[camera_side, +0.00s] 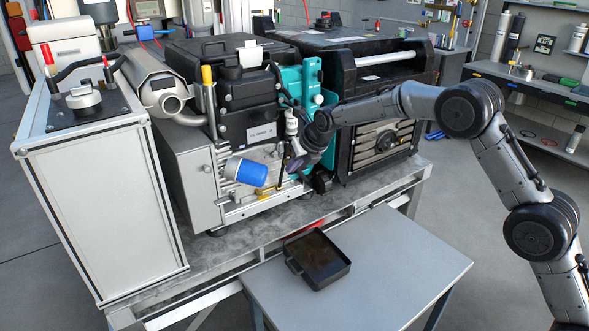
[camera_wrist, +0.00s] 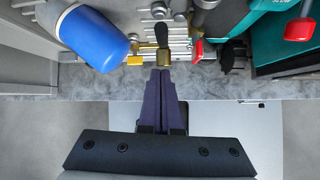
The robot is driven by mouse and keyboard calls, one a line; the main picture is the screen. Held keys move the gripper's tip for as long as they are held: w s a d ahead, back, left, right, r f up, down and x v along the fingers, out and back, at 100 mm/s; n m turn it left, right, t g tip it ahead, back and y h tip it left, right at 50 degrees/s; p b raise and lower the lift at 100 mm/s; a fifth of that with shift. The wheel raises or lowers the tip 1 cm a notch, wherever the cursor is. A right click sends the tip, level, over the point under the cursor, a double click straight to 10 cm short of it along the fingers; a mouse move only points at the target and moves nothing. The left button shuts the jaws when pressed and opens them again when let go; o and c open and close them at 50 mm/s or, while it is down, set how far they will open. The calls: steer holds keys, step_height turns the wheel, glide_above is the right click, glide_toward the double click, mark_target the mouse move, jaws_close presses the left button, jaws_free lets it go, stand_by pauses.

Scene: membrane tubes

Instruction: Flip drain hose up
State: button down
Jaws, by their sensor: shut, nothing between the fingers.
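A short black piece that looks like the drain hose (camera_wrist: 161,33) shows in the wrist view, joined to a brass fitting (camera_wrist: 164,58) low on the engine. In the side view a thin dark upright piece, likely the same hose (camera_side: 281,172), stands just left of my gripper. My gripper (camera_wrist: 162,72) has its two purple fingers pressed together, with the tips just short of the brass fitting. I cannot tell whether they touch it. In the side view my gripper (camera_side: 292,168) is at the engine's front and holds nothing.
A blue and white filter (camera_side: 246,171) sticks out left of my gripper. Teal panels (camera_side: 317,100) and a black unit (camera_side: 387,110) are to the right. A red-tipped lever (camera_wrist: 198,48) is close by. A black tray (camera_side: 318,260) lies on the grey front table (camera_side: 400,270), otherwise clear.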

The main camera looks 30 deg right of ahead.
steer(key=shift+r, duration=0.15)
steer(key=shift+r, duration=0.65)
step_height(320, 180, up, 10)
steer(key=shift+d, duration=0.25)
steer(key=shift+s, duration=0.1)
